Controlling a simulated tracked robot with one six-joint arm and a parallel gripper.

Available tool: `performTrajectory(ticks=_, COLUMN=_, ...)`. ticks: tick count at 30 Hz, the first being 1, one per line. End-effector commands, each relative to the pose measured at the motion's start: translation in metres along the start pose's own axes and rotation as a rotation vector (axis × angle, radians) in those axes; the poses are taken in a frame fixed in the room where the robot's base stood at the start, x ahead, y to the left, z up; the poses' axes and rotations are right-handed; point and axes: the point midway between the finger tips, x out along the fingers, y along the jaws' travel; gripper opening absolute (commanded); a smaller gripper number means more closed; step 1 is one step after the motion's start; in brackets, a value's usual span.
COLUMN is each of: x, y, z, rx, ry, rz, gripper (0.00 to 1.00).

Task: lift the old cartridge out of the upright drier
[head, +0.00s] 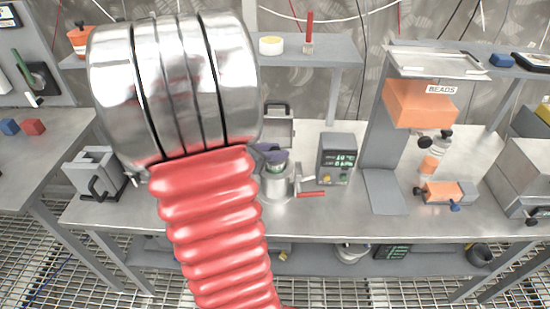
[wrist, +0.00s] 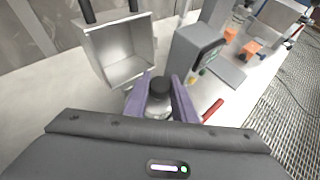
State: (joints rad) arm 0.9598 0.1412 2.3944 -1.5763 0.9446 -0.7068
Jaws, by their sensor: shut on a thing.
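The upright drier (head: 276,190) is a short metal cylinder on the bench, with a red lever at its right side. The old cartridge (wrist: 158,104) has a dark round cap and a pale body, and stands upright. My gripper (wrist: 160,92) has purple fingers shut on it, one on each side. In the head view my gripper (head: 270,153) is right above the drier, and a greenish part of the cartridge (head: 277,168) shows below the fingers. The cartridge's lower end is hidden, so I cannot tell how deep it sits in the drier.
A grey open box (wrist: 120,52) stands behind the drier. A grey meter with a lit display (head: 337,158) stands close on the right. Farther right is the orange BEADS hopper (head: 420,103) on its stand. A grey block with a handle (head: 95,173) is at left.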

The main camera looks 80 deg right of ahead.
Motion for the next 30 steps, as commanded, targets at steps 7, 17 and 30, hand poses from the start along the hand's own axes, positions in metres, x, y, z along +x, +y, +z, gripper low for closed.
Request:
performTrajectory(ticks=7, x=-0.011, y=0.000, z=0.021, rx=0.005, ry=-0.003, rz=0.002, gripper=0.00)
performTrajectory(ticks=17, x=-0.044, y=0.001, z=0.082, rx=0.008, ry=-0.003, rz=0.004, gripper=0.00)
performTrajectory(ticks=30, x=-0.082, y=0.000, z=0.150, rx=0.003, ry=-0.002, rz=0.002, gripper=0.00)
